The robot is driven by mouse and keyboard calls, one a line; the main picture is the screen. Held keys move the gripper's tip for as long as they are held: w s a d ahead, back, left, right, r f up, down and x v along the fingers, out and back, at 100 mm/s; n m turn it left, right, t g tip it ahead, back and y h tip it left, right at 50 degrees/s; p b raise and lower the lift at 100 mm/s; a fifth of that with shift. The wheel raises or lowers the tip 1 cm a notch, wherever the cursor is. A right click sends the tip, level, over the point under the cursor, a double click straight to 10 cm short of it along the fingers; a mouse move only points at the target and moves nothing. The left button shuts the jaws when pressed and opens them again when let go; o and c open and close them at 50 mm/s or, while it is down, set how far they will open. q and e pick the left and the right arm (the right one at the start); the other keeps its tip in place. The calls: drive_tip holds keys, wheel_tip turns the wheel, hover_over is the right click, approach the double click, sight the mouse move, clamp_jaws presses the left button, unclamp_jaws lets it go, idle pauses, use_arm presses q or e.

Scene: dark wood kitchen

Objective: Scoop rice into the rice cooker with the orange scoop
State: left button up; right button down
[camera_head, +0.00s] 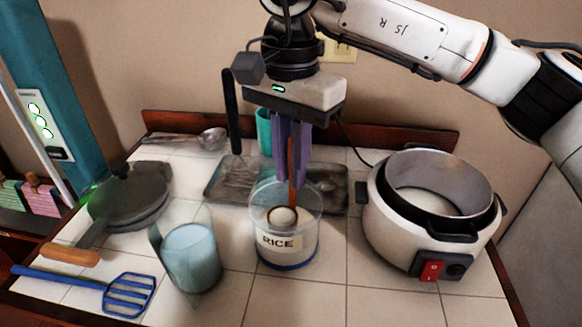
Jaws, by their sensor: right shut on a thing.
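My right gripper (291,160) points straight down at the middle of the counter. It is shut on the orange scoop (293,178), whose handle stands upright between the purple fingers. The scoop's round bowl is inside the clear rice container (274,247), labelled RICE, and white rice (283,215) shows in the bowl. The rice cooker (392,228) stands open to the right of the container, with white contents (425,201) low in its pot and a red switch on its front. My left gripper is not in view.
A measuring jug (191,257) with pale liquid stands close left of the container. A metal tray (221,187) lies behind it, with a teal cup (264,131) further back. A dark pan (130,197) and blue spatula (128,295) lie left. Bare tiles lie in front.

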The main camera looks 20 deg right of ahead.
wheel_tip(320, 180, up, 3)
drive_tip(key=shift+f+p, duration=0.1)
drive_tip(key=shift+p, duration=0.8)
wheel_tip(320, 180, up, 6)
drive_tip(key=p, duration=0.4)
drive_tip(key=shift+w+d+p, duration=0.15)
drive_tip(key=shift+p, duration=0.15)
drive_tip(key=shift+r+p, duration=0.4)
drive_tip(key=shift+r, duration=0.3)
drive_tip(key=shift+w+d+r, duration=0.15)
drive_tip(key=shift+d+r, duration=0.05)
drive_tip(key=shift+r, duration=0.75)
